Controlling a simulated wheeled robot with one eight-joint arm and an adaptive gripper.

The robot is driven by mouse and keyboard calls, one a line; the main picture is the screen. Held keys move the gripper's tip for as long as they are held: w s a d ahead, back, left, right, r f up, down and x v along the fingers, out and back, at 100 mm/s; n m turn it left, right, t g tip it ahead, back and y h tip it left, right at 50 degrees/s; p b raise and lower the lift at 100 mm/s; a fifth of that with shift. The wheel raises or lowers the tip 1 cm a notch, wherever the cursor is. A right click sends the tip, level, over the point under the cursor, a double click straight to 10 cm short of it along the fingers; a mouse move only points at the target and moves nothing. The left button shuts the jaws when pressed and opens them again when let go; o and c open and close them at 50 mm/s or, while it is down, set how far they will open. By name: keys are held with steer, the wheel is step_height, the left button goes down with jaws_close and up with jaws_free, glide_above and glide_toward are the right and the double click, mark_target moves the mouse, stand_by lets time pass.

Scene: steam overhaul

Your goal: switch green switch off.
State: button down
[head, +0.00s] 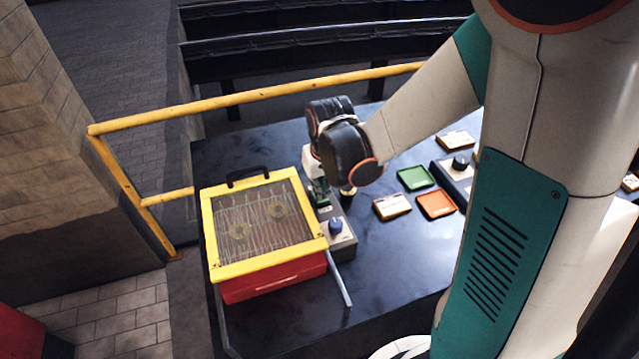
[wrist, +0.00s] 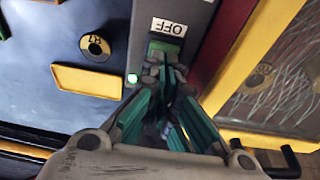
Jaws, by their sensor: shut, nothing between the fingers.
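The green switch (wrist: 165,47) shows in the wrist view as a green strip just below a white OFF label (wrist: 169,27), on a grey control box (wrist: 145,14). A small green light (wrist: 132,78) is lit beside it. My gripper (wrist: 167,66) is shut and empty, its fingertips at the lower edge of the switch and covering part of it. I cannot tell whether they touch it. In the head view my gripper (head: 319,199) points down over the grey box (head: 343,243), between my wrist and the blue knob (head: 335,226); the switch is hidden there.
A red box with a yellow-framed mesh lid (head: 213,239) stands close to the left of my gripper. Green (head: 415,178) and orange (head: 436,204) trays lie to the right on the dark table (head: 390,250). A yellow rail (head: 250,97) runs behind.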

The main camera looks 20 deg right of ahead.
steer(key=shift+s+f+t+b, duration=0.3)
steer(key=shift+f+t+b, duration=0.25)
steer(key=shift+t+b, duration=0.2)
steer(key=shift+r, duration=0.2)
steer(key=shift+w, duration=0.15)
steer(key=shift+w, duration=0.7)
steer(key=shift+r, duration=0.15)
